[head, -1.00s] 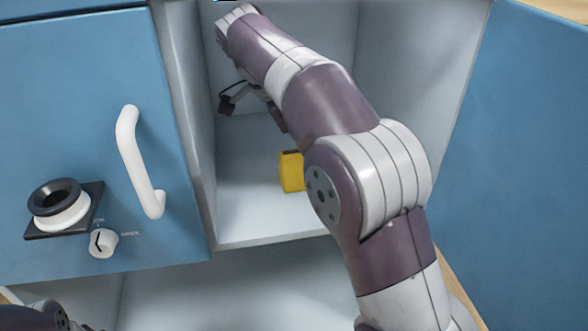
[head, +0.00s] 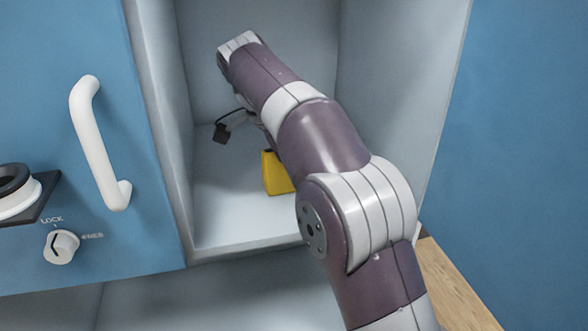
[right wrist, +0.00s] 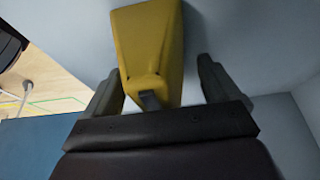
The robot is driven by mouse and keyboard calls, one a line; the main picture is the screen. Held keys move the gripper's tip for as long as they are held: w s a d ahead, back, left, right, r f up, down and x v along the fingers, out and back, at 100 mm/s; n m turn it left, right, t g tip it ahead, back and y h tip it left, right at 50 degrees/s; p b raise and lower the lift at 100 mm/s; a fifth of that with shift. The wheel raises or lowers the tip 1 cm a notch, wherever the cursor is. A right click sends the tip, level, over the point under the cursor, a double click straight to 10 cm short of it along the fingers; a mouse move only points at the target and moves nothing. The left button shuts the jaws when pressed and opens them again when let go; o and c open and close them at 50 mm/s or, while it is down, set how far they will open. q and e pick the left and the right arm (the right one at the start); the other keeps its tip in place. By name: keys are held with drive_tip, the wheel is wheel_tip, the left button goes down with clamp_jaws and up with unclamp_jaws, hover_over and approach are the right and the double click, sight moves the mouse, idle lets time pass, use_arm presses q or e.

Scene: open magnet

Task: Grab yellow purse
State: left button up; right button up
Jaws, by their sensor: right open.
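The yellow purse (head: 273,172) stands on the floor of the open compartment, partly hidden behind my right forearm in the head view. In the right wrist view the purse (right wrist: 150,50) is large, with a dark clasp-like piece at its near end. My right gripper (right wrist: 160,83) is open, with one finger on each side of the purse's near end. My left gripper is not in view.
The compartment's left wall (head: 165,130) and right wall (head: 390,110) stand close around my right arm. A blue door (head: 60,130) with a white handle (head: 98,145) and a lock knob (head: 61,246) is at left. Another blue panel (head: 520,170) is at right.

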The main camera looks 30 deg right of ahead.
drive_tip(key=shift+f, duration=0.2)
idle(0.3)
drive_tip(key=c, duration=1.2)
drive_tip(key=shift+o, duration=0.2)
